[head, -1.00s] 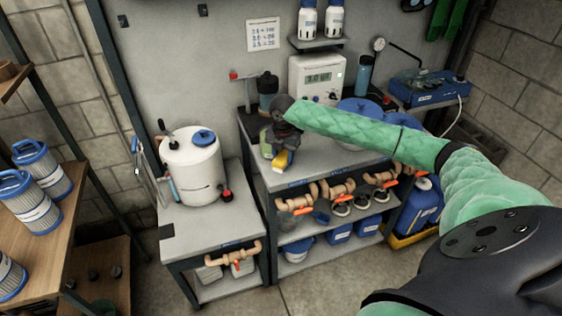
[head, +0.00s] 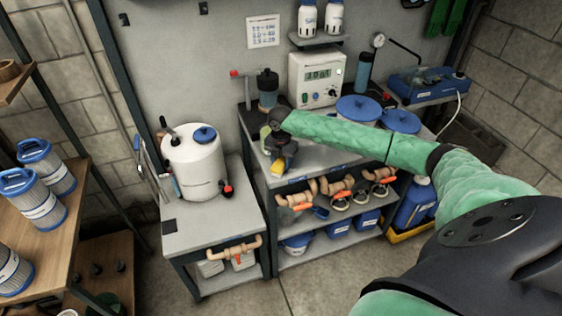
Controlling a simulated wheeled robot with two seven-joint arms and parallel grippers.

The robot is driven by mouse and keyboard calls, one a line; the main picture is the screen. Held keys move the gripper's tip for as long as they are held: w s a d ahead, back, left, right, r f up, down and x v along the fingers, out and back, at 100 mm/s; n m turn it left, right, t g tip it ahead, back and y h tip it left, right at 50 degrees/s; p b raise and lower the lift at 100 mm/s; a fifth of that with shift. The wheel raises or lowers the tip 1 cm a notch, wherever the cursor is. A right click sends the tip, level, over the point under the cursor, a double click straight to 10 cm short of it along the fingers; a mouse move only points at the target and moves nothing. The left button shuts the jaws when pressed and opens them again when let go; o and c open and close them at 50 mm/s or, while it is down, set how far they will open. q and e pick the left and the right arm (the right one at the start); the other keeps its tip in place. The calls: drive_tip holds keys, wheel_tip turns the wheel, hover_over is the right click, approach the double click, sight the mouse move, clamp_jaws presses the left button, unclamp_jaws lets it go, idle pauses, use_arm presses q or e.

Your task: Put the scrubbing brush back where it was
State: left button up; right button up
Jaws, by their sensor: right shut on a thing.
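My right arm, in a green sleeve, reaches from the right over the grey workbench (head: 331,165). My right gripper (head: 279,156) is shut near the bench's front left corner, pointing down. A small yellow piece (head: 277,168) shows at its fingertips; it appears to be part of the scrubbing brush, the rest of which is hidden by the dark gripper. I cannot tell whether the brush touches the bench top. My left gripper is not in view.
A yellow-green item (head: 265,134) stands close behind the gripper, with a dark-capped bottle (head: 267,88) farther back. Blue-lidded tubs (head: 358,109) and a display unit (head: 316,80) stand behind my arm. A white tank (head: 193,165) stands on the lower bench at left.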

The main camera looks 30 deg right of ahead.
drive_tip(key=o, duration=1)
